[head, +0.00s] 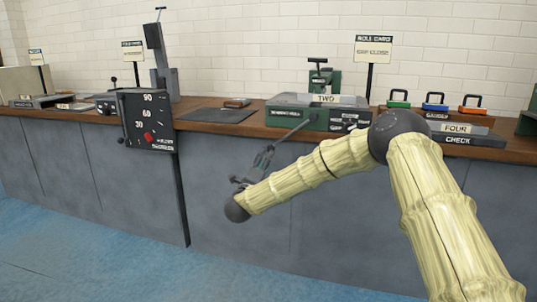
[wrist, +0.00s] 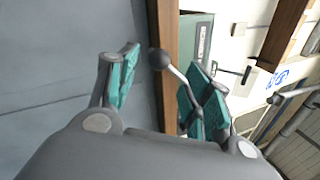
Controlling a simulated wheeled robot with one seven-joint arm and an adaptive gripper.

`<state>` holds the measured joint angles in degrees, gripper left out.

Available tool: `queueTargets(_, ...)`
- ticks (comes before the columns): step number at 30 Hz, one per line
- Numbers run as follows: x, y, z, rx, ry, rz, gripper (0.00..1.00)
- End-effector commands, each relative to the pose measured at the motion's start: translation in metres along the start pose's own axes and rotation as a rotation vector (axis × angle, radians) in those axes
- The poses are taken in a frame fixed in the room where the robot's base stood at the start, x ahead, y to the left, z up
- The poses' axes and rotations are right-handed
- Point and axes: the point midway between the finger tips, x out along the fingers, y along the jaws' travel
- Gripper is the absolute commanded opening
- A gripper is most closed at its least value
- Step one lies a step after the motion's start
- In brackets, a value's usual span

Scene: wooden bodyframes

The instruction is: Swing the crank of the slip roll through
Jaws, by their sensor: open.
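The slip roll appears to be the green and grey machine (head: 345,118) marked TWO on the bench; its other lettering is too small to read surely. Its crank (head: 297,131) is a thin grey arm slanting down and left past the bench front. In the wrist view the crank's dark ball knob (wrist: 160,59) shows in the gap between my fingers, with its rod running behind the right finger. My gripper (head: 265,158) is open and empty at the crank's lower end. In the wrist view my gripper (wrist: 162,88) has teal pads spread; I cannot tell whether either touches the knob.
The wooden bench edge (head: 220,128) runs close behind my gripper. A black angle board (head: 147,120) with a red knob hangs at left. Padlock-like blocks (head: 434,103) stand at right. The blue floor (head: 120,245) in front is clear.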

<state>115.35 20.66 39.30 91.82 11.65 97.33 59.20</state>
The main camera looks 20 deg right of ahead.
Motion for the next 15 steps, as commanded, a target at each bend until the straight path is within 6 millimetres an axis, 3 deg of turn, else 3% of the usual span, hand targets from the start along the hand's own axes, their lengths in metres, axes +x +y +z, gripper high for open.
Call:
queueTargets(6,-0.033,0.001,0.000,0.000,-0.001,0.001,0.50)
queueTargets(15,-0.048,0.000,-0.001,0.000,0.000,-0.001,0.50)
